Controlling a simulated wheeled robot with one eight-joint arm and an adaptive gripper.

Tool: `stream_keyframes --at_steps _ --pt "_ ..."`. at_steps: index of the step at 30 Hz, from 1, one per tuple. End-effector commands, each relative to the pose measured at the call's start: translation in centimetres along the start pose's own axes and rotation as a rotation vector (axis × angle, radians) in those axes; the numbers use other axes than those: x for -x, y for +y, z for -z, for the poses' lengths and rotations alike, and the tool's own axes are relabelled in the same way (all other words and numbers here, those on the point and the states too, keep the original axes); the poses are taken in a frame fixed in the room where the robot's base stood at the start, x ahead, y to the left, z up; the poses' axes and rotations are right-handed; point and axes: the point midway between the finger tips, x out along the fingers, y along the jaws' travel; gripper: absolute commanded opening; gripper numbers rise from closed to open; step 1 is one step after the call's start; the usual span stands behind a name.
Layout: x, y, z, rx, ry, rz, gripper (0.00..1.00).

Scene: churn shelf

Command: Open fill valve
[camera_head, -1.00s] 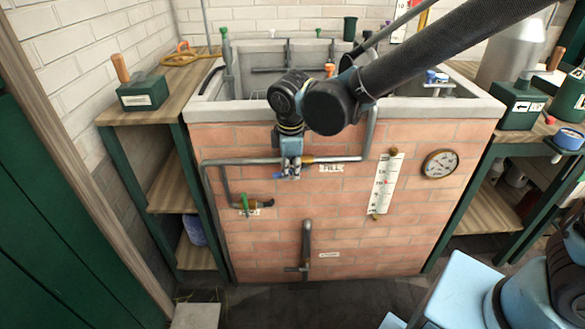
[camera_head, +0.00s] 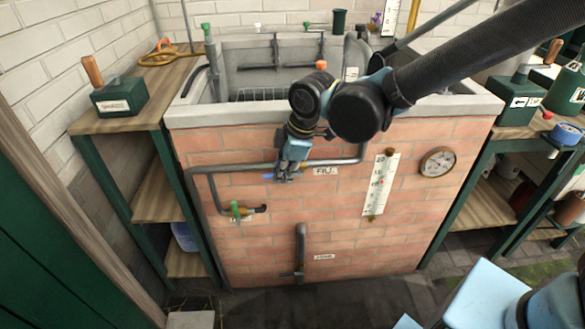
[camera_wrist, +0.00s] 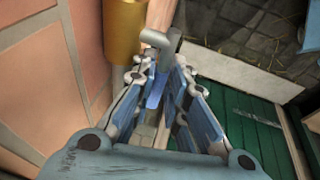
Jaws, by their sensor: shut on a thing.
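The fill valve is on the grey pipe beside the "FILL" label (camera_head: 325,171) on the brick front; my gripper hides most of it in the head view. A blue lever end (camera_head: 268,176) shows just left of my gripper (camera_head: 286,174). In the wrist view my gripper (camera_wrist: 162,72) has its two fingers close around a blue handle (camera_wrist: 155,92), and it is shut on it. A brass cylinder (camera_wrist: 124,40) stands beside the left finger, with a bent grey pipe (camera_wrist: 160,40) beyond the fingertips. The lever's exact angle is hard to tell.
A green-handled valve (camera_head: 236,210) sits lower left, and a drain pipe (camera_head: 300,250) low in the middle. A scale plate (camera_head: 382,185) and a round gauge (camera_head: 437,162) are on the right. Wooden shelves (camera_head: 160,193) flank the brick tank. The floor in front is clear.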

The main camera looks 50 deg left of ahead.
Motion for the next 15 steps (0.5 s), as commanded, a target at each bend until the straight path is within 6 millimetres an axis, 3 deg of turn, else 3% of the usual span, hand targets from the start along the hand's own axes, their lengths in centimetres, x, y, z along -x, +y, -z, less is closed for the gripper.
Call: stream_keyframes --at_steps 6,7,8,15 --pt "0.08 0.19 0.09 -0.001 0.001 -0.003 0.00" --pt "0.08 0.19 0.11 0.000 0.001 -0.003 0.18" --pt "0.09 0.20 0.12 0.000 0.001 -0.003 0.22" --pt "0.06 0.11 0.12 0.000 0.000 -0.002 0.22"
